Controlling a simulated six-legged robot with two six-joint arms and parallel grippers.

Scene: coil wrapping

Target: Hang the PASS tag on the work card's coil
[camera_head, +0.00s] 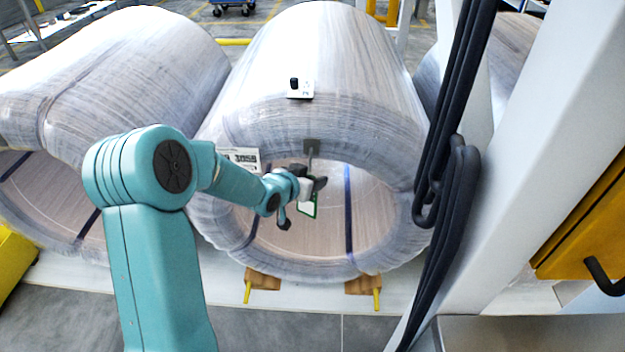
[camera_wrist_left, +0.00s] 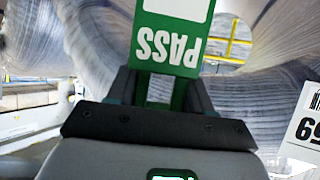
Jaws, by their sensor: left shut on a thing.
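My left gripper (camera_head: 306,187) is in front of the middle coil's open end. In the left wrist view its fingers (camera_wrist_left: 164,92) are shut on the green and white PASS tag (camera_wrist_left: 172,35), whose lettering appears upside down. In the head view the tag (camera_head: 311,208) shows as a thin green-edged piece below the fingers. The middle wrapped coil (camera_head: 330,50) lies on its side with its bore facing me. A grey hook-like holder (camera_head: 311,147) sits on its upper front rim, just above the gripper; I cannot tell whether the tag touches it. My right gripper is not in view.
A printed label (camera_head: 240,157) is on the coil's front rim, left of the gripper. A small card with a black piece (camera_head: 300,89) is on top. Another wrapped coil (camera_head: 110,70) stands at the left. A white post with hanging black cables (camera_head: 455,170) is at the right.

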